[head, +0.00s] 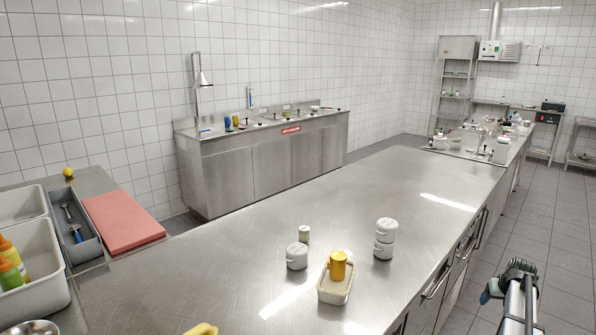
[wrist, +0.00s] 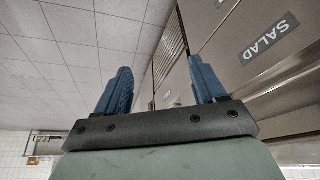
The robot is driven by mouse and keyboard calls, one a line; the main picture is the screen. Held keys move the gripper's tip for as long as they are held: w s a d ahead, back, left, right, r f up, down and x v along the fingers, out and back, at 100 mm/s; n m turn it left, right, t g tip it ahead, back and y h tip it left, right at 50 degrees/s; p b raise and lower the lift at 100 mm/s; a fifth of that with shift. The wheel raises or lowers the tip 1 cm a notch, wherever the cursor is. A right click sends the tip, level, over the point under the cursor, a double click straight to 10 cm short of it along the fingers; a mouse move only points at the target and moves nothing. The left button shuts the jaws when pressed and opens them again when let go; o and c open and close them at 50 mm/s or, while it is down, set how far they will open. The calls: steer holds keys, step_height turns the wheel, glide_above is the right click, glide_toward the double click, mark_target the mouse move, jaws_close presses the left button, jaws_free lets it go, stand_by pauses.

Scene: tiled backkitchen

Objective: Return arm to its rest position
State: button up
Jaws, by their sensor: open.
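My gripper shows in the wrist view (wrist: 160,92) with its two blue fingers spread apart and nothing between them. The wrist camera looks up toward ceiling tiles and a steel front with a SALAD label (wrist: 270,37). In the head view my arm is at the lower right, beyond the counter's right edge. The gripper's fingers are hard to make out there. The steel counter (head: 400,190) lies to the left of my arm, and my arm is apart from the things on it.
On the counter stand a cream dish (head: 336,294) holding a yellow cup (head: 338,265), white lidded pots (head: 297,256), stacked pots (head: 385,238) and a small white jar (head: 304,233). A red board (head: 122,219) and grey bins are at left. The floor (head: 560,250) at right is clear.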

steer(key=s+a+f+m+g, duration=0.1)
steer(key=s+a+f, duration=0.1)
steer(key=s+f, duration=0.4)
steer(key=s+a+f+m+g, duration=0.1)
steer(key=s+a+f, duration=0.25)
steer(key=f, duration=0.35)
steer(key=s+a+f+n+g+y, duration=0.15)
steer(key=s+a+f, duration=0.35)
steer(key=a+f, duration=0.5)
steer(key=s+a+f+n+g+y, duration=0.15)
steer(key=s+a+f, duration=0.4)
steer(key=a, duration=0.75)
steer(key=s+a+f+n+g, duration=0.1)
steer(key=s+a+f+g, duration=0.2)
steer(key=s+a, duration=0.7)
steer(key=s+a+f+n+g+h, duration=0.1)
steer(key=s+a+f+g, duration=0.2)
steer(key=s+a, duration=0.8)
steer(key=s+f, duration=0.2)
steer(key=s, duration=0.4)
steer(key=shift+s+a, duration=0.15)
steer(key=shift+s, duration=0.05)
